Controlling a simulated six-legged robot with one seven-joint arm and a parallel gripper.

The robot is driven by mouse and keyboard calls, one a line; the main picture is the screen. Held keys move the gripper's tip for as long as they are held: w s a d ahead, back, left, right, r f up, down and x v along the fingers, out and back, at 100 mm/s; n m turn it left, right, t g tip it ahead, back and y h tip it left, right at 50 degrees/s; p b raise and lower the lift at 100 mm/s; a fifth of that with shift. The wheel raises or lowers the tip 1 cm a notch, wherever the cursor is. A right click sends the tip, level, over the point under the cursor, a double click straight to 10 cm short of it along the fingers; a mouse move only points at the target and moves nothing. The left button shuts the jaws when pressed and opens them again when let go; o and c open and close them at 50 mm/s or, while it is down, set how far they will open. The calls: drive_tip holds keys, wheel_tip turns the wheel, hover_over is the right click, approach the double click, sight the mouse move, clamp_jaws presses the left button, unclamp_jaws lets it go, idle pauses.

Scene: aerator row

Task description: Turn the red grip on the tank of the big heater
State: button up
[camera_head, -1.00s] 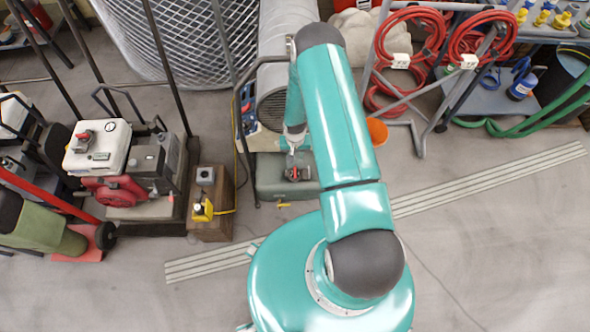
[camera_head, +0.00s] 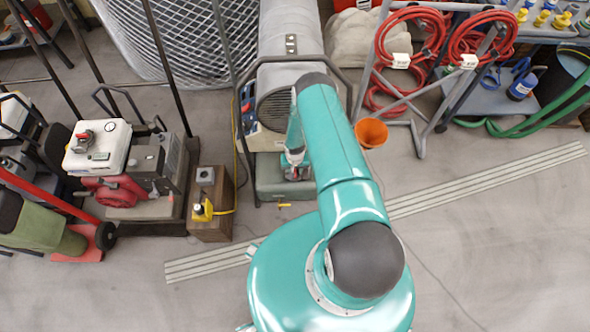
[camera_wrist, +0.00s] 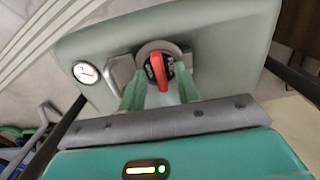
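The big heater (camera_head: 285,75) is a grey cylinder with a dark grille, and its grey-green tank (camera_head: 268,178) lies in front of and below it. The tank (camera_wrist: 225,40) fills much of the wrist view. The red grip (camera_wrist: 158,70) sits on a round grey fitting on the tank, with dark label patches beside it. My gripper (camera_wrist: 160,79) is open, one pale green finger on each side of the red grip. I cannot tell whether the fingers touch it. In the head view my arm and wrist partly hide the grip.
A round gauge (camera_wrist: 86,72) is on the tank left of the grip. A wooden block with a yellow fitting (camera_head: 203,208) and a generator (camera_head: 125,170) stand to the left.

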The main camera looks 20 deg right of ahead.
clamp_jaws()
drive_tip(key=shift+n, duration=0.5)
drive_tip(key=n, duration=0.3)
drive_tip(key=shift+n, duration=0.4)
drive_tip(key=n, duration=0.4)
drive_tip(key=shift+n, duration=0.3)
drive_tip(key=n, duration=0.8)
drive_tip(key=shift+n, duration=0.3)
